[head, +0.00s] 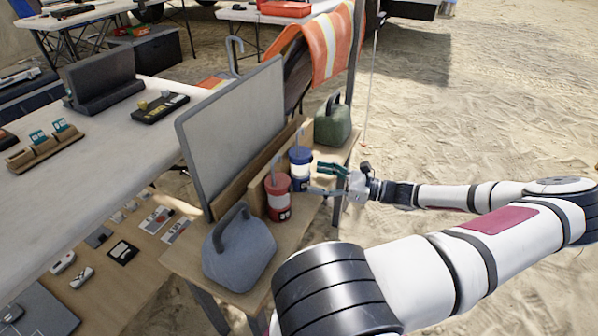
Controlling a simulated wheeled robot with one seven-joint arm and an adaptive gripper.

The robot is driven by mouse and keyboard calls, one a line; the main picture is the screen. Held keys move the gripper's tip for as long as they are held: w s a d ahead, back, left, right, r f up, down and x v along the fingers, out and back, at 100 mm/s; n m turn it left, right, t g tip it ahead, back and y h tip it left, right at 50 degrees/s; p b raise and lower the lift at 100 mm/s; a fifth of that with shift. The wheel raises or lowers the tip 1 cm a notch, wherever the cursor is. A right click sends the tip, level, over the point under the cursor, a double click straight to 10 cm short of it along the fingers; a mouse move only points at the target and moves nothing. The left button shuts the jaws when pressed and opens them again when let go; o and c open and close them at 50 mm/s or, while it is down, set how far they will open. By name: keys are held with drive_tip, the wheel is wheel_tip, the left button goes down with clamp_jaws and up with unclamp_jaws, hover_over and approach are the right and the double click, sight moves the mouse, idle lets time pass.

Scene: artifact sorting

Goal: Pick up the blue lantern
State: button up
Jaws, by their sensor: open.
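The blue lantern (300,159) stands upright on the narrow wooden bench, with a pale band and a thin handle rising from its top. A red lantern (278,200) with a dark-marked label stands just in front of it, to its lower left. My gripper (319,179) comes in from the right, with its fingers apart and pointing left at the blue lantern. The fingertips are at or very near its right side; I cannot tell whether they touch it. The lower finger hides part of the view near its base.
A grey-blue handled weight-like block (240,252) stands at the bench's near end, and a green handled one (332,122) at its far end. A grey upright panel (232,135) stands behind the lanterns. Open sand (480,110) lies to the right.

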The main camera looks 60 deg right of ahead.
sight(304, 176)
drive_tip(key=b+x, duration=0.2)
drive_tip(key=x, duration=0.2)
drive_tip(key=shift+w+a, duration=0.2)
drive_tip(key=shift+w, duration=0.05)
drive_tip(key=shift+w+a, duration=0.1)
drive_tip(key=shift+w, duration=0.4)
drive_tip(key=c, duration=1.4)
